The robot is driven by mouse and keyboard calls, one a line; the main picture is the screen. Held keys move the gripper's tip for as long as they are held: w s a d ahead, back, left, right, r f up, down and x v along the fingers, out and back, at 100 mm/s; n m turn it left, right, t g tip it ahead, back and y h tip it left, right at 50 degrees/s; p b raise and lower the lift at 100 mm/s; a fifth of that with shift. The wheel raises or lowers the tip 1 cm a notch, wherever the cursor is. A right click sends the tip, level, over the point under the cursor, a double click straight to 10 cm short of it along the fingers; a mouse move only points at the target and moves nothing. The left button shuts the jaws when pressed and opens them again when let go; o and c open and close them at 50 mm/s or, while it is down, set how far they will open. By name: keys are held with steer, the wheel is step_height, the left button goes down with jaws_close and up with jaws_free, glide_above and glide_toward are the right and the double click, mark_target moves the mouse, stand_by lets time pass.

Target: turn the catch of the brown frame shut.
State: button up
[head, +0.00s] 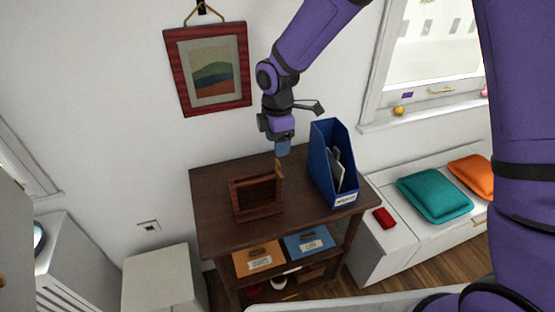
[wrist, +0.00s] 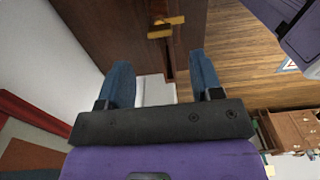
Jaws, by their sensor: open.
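The brown frame (head: 258,212) stands upright on the dark wooden table, left of the blue file holder. A small brass catch (head: 279,164) shows at its upper right. In the wrist view the brass catch (wrist: 166,28) lies ahead of the fingertips, its bar running roughly across the picture. My gripper (head: 283,149) is just above the catch in the head view. In the wrist view my gripper (wrist: 163,66) is open, its two blue fingers apart with nothing between them. I cannot tell whether a finger touches the catch.
The blue file holder (head: 323,165) stands close on the right of the gripper. A red-framed picture (head: 210,68) hangs on the wall behind. The table top (head: 215,185) is bare left of the frame. Orange and blue boxes (head: 258,259) sit on the shelf below.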

mark_target(278, 161)
step_height(278, 161, down, 6)
steer(key=shift+f, duration=0.25)
steer(key=c, duration=0.9)
steer(key=shift+c, duration=0.2)
